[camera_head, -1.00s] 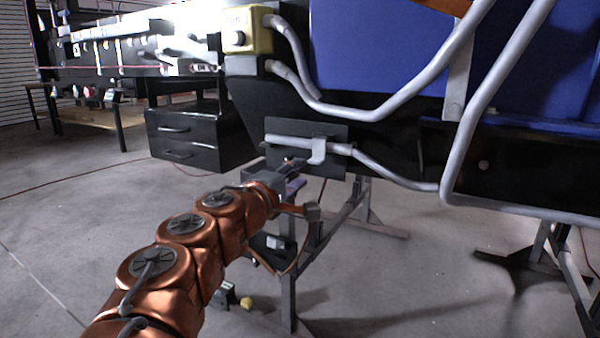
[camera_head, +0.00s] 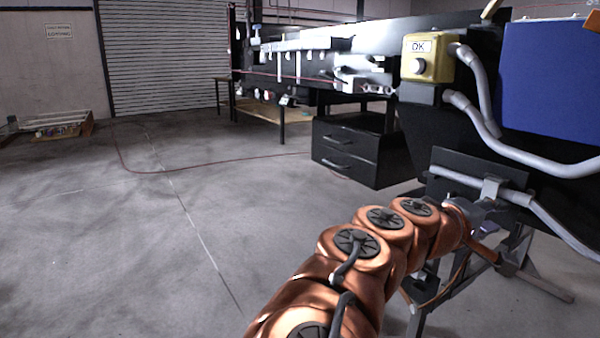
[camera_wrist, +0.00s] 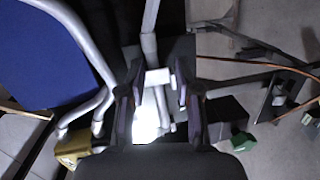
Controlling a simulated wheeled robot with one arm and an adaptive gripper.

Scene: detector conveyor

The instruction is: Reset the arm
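My copper-coloured arm reaches from the bottom of the head view toward the front of the conveyor machine. My gripper (camera_head: 482,208) is at its end, close to the grey pipe (camera_head: 540,212) and its bracket on a dark plate; the fingers are hard to make out there. In the wrist view my gripper (camera_wrist: 160,88) has its two dark fingers spread apart. A pale grey pipe and bracket (camera_wrist: 160,77) show in the gap between them. I cannot tell whether the fingers touch it. A bright white patch lies near the finger bases.
A yellow button box (camera_head: 428,58) and a blue panel (camera_head: 548,75) are on the machine above the arm. A black drawer unit (camera_head: 360,152) stands behind. Metal stand legs are below my gripper. Open concrete floor (camera_head: 120,230) spreads to the left, crossed by a thin red cable.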

